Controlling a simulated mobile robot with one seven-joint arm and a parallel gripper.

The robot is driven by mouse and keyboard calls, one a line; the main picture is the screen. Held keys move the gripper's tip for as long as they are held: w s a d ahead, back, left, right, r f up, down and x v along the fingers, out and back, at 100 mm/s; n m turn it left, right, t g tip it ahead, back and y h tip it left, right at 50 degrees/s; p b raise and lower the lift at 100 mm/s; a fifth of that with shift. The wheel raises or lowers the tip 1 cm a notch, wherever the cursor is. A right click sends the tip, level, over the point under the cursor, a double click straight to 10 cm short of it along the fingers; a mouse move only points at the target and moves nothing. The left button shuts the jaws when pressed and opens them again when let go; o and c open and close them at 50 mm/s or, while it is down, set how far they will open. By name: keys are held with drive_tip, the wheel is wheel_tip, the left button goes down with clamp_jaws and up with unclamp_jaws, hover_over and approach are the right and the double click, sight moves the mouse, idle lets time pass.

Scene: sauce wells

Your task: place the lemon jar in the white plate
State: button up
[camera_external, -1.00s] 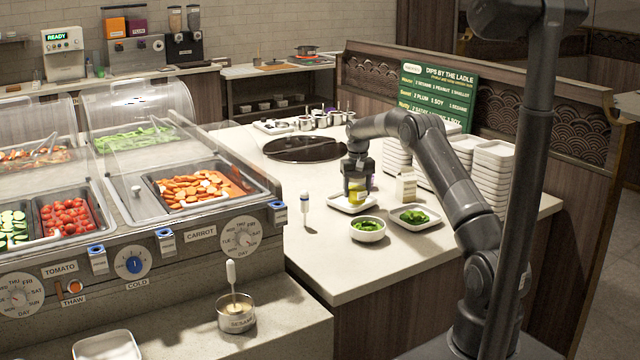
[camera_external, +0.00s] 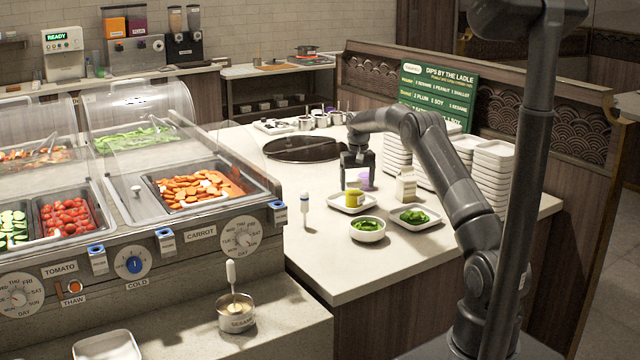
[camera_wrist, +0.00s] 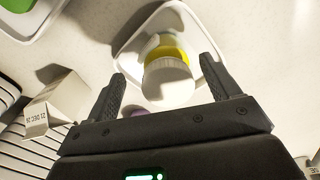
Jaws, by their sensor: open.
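The lemon jar (camera_external: 354,198), yellow with a pale lid, stands inside the white plate (camera_external: 336,204) on the counter. In the wrist view the jar (camera_wrist: 168,82) shows its white lid toward me, with the yellow body beyond it and the plate rim (camera_wrist: 127,58) around it. My gripper (camera_external: 357,187) is open and empty, just above and behind the jar. In the wrist view the fingers of my gripper (camera_wrist: 162,66) are spread wide on either side of the jar, with gaps to it.
A purple jar (camera_external: 364,179) stands behind the plate, and a small carton (camera_external: 405,187) to the right. A bowl (camera_external: 367,232) and a dish (camera_external: 416,218) of greens are in front. Stacked white plates (camera_external: 494,170) are at the right. A white-capped bottle (camera_external: 305,208) stands at left.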

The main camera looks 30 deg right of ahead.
wheel_tip(320, 180, up, 10)
drive_tip(key=s+a+r+n+t, duration=0.1)
drive_tip(key=s+a+r, duration=0.25)
drive_tip(key=r, duration=0.25)
drive_tip(key=s+a+r, duration=0.3)
drive_tip(key=s+r, duration=0.2)
drive_tip(key=r, duration=0.1)
drive_tip(key=s+a+r+n+t, duration=0.1)
drive_tip(key=s+a+r, duration=0.2)
drive_tip(key=s, duration=0.4)
drive_tip(key=s+a+r+t, duration=0.1)
drive_tip(key=s+a+r, duration=0.2)
drive_tip(key=s, duration=0.3)
drive_tip(key=s+a+f+t, duration=0.1)
drive_tip(key=s+f, duration=0.1)
drive_tip(key=s, duration=0.7)
drive_tip(key=s+a+f+n, duration=0.1)
drive_tip(key=s+a+f, duration=0.1)
drive_tip(key=s, duration=0.8)
drive_tip(key=s+a+f+t, duration=0.1)
drive_tip(key=s+f, duration=0.3)
drive_tip(key=s, duration=0.5)
drive_tip(key=shift+s+a+f+n+t, duration=0.25)
drive_tip(key=shift+a+n+t, duration=0.05)
drive_tip(key=shift+a, duration=0.4)
